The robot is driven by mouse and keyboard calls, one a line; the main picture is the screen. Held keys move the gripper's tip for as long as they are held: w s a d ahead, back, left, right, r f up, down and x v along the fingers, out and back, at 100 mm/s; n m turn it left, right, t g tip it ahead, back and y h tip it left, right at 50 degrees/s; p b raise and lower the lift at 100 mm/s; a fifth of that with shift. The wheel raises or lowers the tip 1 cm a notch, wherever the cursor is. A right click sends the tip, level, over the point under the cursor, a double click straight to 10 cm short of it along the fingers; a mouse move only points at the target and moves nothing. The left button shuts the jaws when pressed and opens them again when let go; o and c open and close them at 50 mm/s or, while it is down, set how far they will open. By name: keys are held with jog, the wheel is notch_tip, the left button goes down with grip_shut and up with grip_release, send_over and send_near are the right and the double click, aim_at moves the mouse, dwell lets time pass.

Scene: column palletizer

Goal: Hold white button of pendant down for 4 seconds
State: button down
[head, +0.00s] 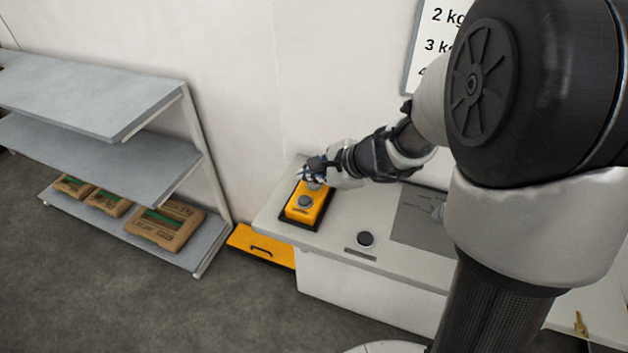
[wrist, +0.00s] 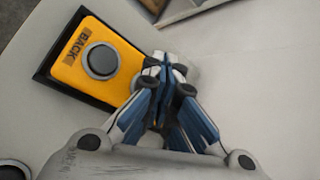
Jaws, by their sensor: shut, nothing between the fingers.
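The yellow pendant (head: 297,213) lies in a dark tray at the left end of the pale counter. Its grey round button shows in the head view (head: 304,201) and in the wrist view (wrist: 102,61), beside the label BACK. My gripper (head: 315,172) is shut and empty, with its fingertips over the far end of the pendant. In the wrist view my gripper (wrist: 165,64) covers the pendant's right end. I cannot make out the white button clearly; the fingers hide that end. I cannot tell whether the fingertips touch the pendant.
The counter (head: 330,238) also bears a black round knob (head: 365,239) and a grey panel (head: 425,232). A yellow drawer-like box (head: 262,247) is low at its left. A grey shelf (head: 95,95) with several brown packages (head: 168,226) stands further left. A wall rises behind the counter.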

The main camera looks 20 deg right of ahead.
aim_at(312, 185)
jog(key=shift+r+p, duration=0.6)
jog(key=shift+r, duration=0.2)
notch_tip(312, 185, up, 5)
jog(key=p, duration=0.4)
dwell(0.4)
